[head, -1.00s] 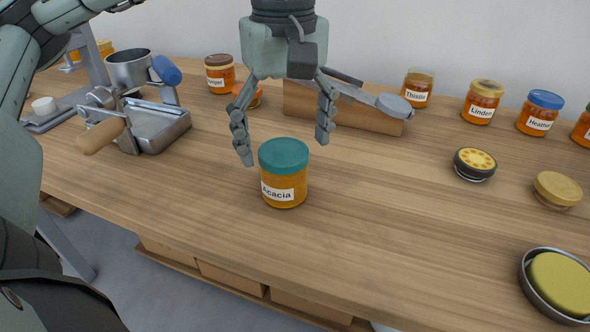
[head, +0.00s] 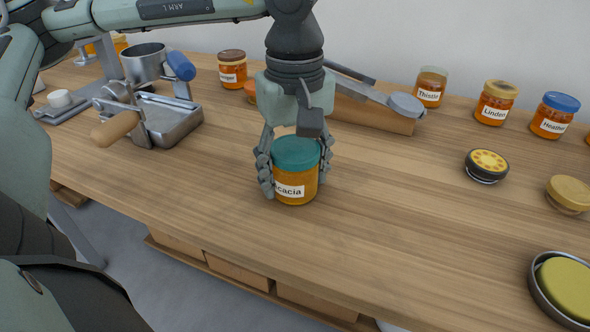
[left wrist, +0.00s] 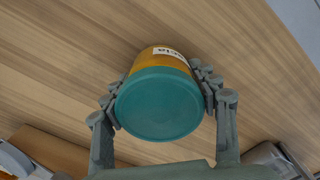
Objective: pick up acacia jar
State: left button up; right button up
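The acacia jar (head: 299,190) is an orange jar with a teal lid and a white label. It stands upright on the wooden table. My left gripper (head: 294,180) comes down over it from above, with one finger on each side against the jar. In the left wrist view, the teal lid (left wrist: 160,106) faces the camera, and the finger pads of my left gripper (left wrist: 160,100) press on both sides of the jar. My right gripper is not in view.
Behind the gripper are a wooden block (head: 375,110) and a jar with a brown lid (head: 232,70). Jars labelled Thistle (head: 430,88), Linden (head: 494,103) and Heather (head: 553,117) stand at the back right. A metal press (head: 168,120) is on the left.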

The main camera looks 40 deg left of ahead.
pick_arm(q)
jog(key=c, duration=0.8)
jog(key=shift+r, duration=0.1)
